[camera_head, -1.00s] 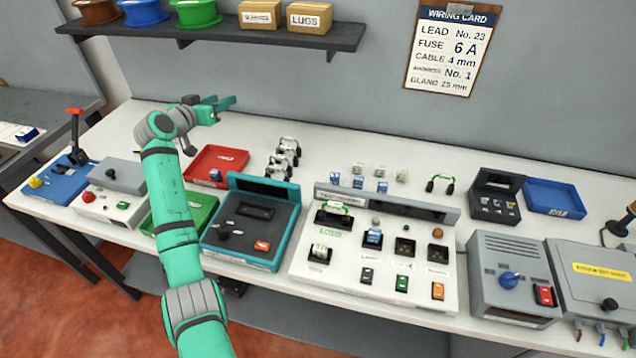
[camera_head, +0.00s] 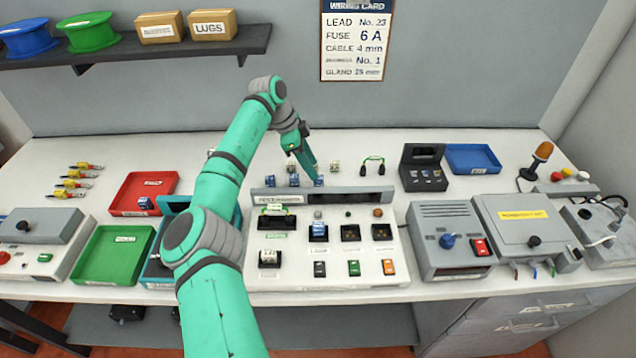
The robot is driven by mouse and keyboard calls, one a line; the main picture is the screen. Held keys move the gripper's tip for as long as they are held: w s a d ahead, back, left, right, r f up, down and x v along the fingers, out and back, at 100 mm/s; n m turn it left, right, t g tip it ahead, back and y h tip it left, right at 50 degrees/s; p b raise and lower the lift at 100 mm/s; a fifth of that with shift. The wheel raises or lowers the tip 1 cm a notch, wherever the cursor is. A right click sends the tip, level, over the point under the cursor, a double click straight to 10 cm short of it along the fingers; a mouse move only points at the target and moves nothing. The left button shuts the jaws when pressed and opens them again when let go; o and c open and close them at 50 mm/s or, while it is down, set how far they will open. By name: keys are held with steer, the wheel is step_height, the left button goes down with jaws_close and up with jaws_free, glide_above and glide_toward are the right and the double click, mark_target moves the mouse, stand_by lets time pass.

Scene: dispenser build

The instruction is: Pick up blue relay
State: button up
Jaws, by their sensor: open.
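Small blue relays stand behind the grey relay tester: one blue relay (camera_head: 293,181) is in clear view, and another blue relay (camera_head: 319,182) is at my fingertips, partly covered. A further blue relay (camera_head: 318,231) sits in a socket on the tester panel, and a blue block (camera_head: 145,203) lies in the red tray (camera_head: 128,211). My gripper (camera_head: 314,175) is open, pointing down just above and behind the second relay. I cannot tell whether its fingers are around the relay or only near it.
A white relay (camera_head: 335,167) stands close to the right of my gripper. The tester's raised back bar (camera_head: 346,197) is just in front of the relays.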

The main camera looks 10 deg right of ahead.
mark_target(320, 177)
steer(key=shift+x, duration=3.55)
steer(key=shift+d+r, duration=0.15)
jaws_close()
